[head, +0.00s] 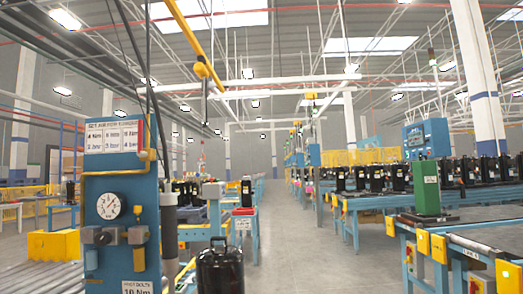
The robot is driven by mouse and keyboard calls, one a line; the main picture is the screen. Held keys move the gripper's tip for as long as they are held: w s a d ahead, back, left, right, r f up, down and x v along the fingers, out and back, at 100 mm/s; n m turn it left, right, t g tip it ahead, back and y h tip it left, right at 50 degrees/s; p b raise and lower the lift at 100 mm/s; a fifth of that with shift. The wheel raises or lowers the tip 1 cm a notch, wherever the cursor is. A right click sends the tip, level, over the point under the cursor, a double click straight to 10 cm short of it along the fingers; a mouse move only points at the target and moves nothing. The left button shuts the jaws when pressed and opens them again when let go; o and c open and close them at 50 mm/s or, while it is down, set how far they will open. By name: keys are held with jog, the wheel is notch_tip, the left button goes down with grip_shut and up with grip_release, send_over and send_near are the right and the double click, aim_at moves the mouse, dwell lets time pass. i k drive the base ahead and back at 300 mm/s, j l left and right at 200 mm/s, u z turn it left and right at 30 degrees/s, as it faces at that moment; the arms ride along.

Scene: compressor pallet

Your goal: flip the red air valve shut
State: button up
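A blue station panel (123,185) stands upright at the left, with a white round gauge (109,206) on it. Below the gauge are small grey fittings (97,236) and a yellow part (139,258) hanging under a grey block (137,235). A yellow pipe (108,173) bends across the panel. I cannot make out a red valve handle for certain; a small red patch shows at the panel's upper right edge. My gripper is not in view.
A black compressor (220,268) stands low in front, right of the panel. A roller conveyor (45,281) and yellow box (53,244) lie at left. Blue conveyor lines with yellow boxes (423,243) and a green block (427,190) fill the right. The middle aisle floor (290,240) is clear.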

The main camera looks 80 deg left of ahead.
aim_at(139, 153)
jog(key=u, duration=2.95)
